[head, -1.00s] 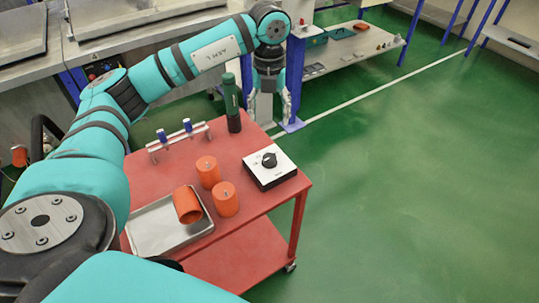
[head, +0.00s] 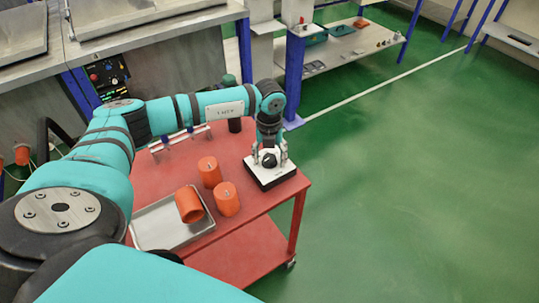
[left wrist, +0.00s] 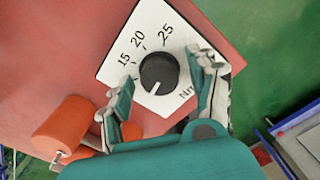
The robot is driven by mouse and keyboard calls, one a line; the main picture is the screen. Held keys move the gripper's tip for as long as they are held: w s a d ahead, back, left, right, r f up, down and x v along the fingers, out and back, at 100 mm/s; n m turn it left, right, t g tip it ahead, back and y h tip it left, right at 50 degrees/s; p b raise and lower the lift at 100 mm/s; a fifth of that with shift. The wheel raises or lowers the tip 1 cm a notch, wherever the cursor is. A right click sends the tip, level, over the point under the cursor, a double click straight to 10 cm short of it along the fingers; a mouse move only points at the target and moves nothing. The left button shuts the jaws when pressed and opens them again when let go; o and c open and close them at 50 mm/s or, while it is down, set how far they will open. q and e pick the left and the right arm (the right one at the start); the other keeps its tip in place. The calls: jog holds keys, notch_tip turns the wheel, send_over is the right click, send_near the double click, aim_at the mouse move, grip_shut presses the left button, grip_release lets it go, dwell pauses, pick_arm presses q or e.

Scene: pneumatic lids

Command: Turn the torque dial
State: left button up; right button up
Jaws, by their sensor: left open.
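The torque dial is a black round knob (left wrist: 159,73) with a white pointer line, on a white panel (left wrist: 138,40) marked 15, 20, 25 and Nm. In the left wrist view the pointer points down and slightly left, away from the numbers. In the head view the dial box (head: 284,176) sits at the right edge of the red cart top. My left gripper (head: 269,154) is directly over the dial. Its open fingers (left wrist: 163,88) stand either side of the knob, with visible gaps to it. The right gripper does not show.
Two upright orange cylinders (head: 209,172) (head: 227,199) stand left of the dial box. Another orange cylinder (head: 189,205) lies in a metal tray (head: 154,233).

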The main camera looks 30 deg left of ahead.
pick_arm(q)
jog(key=c, duration=1.1)
jog(key=shift+c, duration=0.2)
jog(key=shift+m, duration=0.3)
jog(key=m+b, duration=0.2)
jog(key=m, duration=0.1)
jog(key=shift+f, duration=0.15)
jog(key=shift+m+b, duration=1.1)
jog(key=shift+m, duration=1)
jog(key=shift+r, duration=0.2)
jog(key=o, duration=1.1)
